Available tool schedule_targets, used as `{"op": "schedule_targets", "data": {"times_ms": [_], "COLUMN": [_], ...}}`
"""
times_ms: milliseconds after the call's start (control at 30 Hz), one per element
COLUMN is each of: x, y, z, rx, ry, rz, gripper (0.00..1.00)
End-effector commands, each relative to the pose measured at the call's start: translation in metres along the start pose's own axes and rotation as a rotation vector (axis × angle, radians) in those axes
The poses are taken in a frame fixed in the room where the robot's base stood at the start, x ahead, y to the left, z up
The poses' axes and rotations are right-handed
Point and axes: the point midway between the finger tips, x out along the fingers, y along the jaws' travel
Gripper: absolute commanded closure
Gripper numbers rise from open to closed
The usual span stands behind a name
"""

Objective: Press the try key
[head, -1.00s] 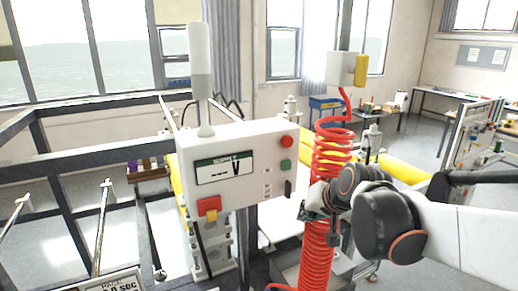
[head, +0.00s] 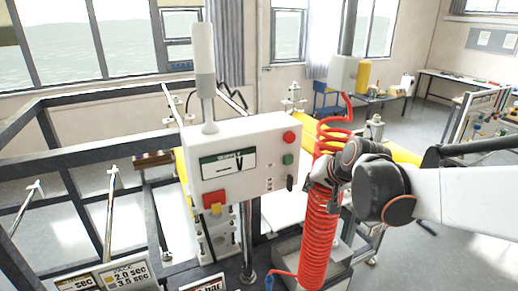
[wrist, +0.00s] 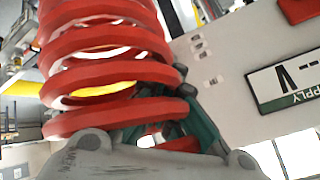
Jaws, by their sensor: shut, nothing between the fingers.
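A white control box (head: 240,142) stands on a post in the head view, with a display (head: 228,163), a red button (head: 289,137), a green button (head: 288,159) and a red-yellow switch (head: 215,202). Small pale keys (head: 269,184) sit right of the display; their labels are too small to read. They also show in the wrist view (wrist: 203,58). My gripper (head: 331,184) is right of the box, at the red coiled hose (head: 318,235). In the wrist view the hose (wrist: 105,70) partly hides the shut gripper (wrist: 190,115); contact with it is unclear.
The hose hangs between my arm and the box's right side. A dark frame with rails (head: 45,105) fills the left. Yellow rollers (head: 395,155) lie behind the hose. Placards (head: 125,275) stand at the lower left. Open floor shows at the right.

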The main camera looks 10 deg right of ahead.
Motion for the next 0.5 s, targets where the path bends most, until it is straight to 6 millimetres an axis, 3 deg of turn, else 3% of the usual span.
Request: {"op": "schedule_targets", "data": {"times_ms": [500], "x": [0.045], "y": [-0.032], "z": [-0.032], "rx": [-0.002], "ry": [0.000], "rz": [0.000], "gripper": [1.00]}}
